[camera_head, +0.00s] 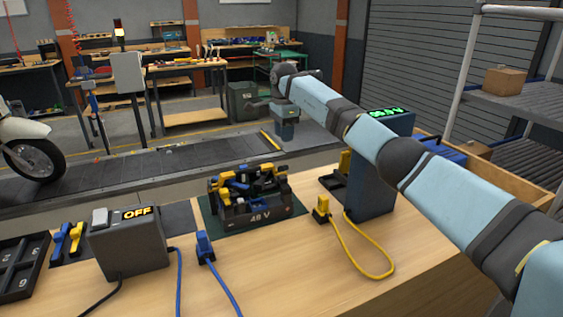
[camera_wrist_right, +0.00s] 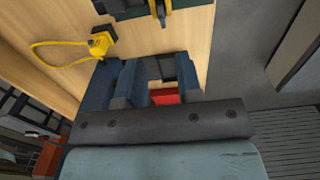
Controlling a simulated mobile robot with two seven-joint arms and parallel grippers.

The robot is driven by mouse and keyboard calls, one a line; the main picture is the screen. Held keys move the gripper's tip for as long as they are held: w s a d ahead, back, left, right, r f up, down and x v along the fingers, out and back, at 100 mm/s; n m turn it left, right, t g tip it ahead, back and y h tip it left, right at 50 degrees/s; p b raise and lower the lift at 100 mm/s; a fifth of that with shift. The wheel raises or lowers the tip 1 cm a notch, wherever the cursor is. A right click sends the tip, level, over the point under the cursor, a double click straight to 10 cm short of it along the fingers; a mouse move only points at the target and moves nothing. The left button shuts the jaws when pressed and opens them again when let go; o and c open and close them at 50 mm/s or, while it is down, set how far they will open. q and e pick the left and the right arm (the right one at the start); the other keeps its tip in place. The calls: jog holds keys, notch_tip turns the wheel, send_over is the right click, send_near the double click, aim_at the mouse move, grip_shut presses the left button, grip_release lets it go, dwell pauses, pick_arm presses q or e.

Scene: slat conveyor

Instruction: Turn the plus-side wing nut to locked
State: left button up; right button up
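A dark battery unit marked 48 V (camera_head: 262,217) stands on a green mat on the wooden bench. Several blue and yellow parts crowd its top; I cannot tell which is the plus-side wing nut or how it is turned. My right gripper (camera_head: 285,131) hangs pointing down behind and above the battery, apart from it, beyond the bench's far edge. In the right wrist view its fingers (camera_wrist_right: 159,78) stand apart with an empty gap, and a red patch shows between them. My left gripper is in no view.
A grey box reading OFF (camera_head: 130,245) stands left of the battery. A blue plug (camera_head: 204,248) and a yellow plug (camera_head: 321,209) with cables stand nearby. A dark blue tower (camera_head: 372,180) with green display is at right. The bench front is mostly clear.

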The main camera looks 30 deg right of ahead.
aim_at(283, 169)
notch_tip(283, 169, down, 11)
jog(key=shift+w+r+p, duration=0.15)
jog(key=shift+p, duration=0.3)
grip_shut()
